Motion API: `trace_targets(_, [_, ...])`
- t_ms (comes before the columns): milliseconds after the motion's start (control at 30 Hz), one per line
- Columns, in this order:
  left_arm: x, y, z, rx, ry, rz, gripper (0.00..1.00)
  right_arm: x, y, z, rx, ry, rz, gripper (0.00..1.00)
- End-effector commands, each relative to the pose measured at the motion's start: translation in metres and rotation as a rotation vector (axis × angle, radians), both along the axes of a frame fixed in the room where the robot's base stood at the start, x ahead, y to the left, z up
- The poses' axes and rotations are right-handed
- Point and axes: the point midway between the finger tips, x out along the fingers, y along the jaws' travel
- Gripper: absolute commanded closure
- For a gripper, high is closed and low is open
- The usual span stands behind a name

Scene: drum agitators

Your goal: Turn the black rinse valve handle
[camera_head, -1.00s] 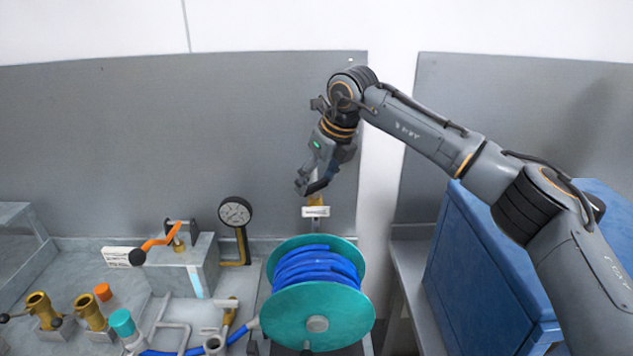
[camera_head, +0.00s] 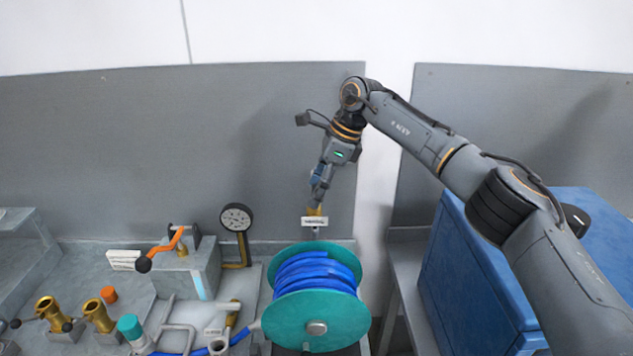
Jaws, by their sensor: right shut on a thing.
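My right gripper (camera_head: 318,194) reaches down from the upper right and is shut at the top of a small brass valve (camera_head: 315,211) behind the hose reel. A white label plate (camera_head: 314,221) is on the front of this valve; its text is too small to read. The black rinse valve handle is mostly hidden by the fingers, and its angle cannot be told. My left gripper is not in view.
A teal reel (camera_head: 318,313) with blue hose (camera_head: 312,272) stands just in front of the valve. A pressure gauge (camera_head: 237,218) and an orange lever (camera_head: 168,243) are to its left. A blue cabinet (camera_head: 470,285) stands at right below my arm.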

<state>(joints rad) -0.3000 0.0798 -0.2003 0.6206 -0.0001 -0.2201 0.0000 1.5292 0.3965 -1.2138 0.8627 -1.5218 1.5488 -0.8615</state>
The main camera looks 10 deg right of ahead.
Motion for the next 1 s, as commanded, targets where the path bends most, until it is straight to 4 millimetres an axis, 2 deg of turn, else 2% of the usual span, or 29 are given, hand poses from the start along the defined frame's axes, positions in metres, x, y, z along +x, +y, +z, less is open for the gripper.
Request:
trace_targets(667, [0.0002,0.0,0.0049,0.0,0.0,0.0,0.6,0.0,-0.0007,-0.0019,-0.005,0.001,0.066,0.64])
trace_targets(700, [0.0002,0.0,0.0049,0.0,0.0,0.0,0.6,0.0,-0.0007,-0.0019,-0.005,0.001,0.066,0.28])
trace_targets(800, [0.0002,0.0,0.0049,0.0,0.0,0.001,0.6,0.0001,-0.0005,-0.0016,-0.004,0.001,0.065,0.09])
trace_targets(1000, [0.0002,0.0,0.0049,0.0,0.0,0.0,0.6,0.0003,-0.0004,-0.0009,-0.003,0.0,0.064,0.09])
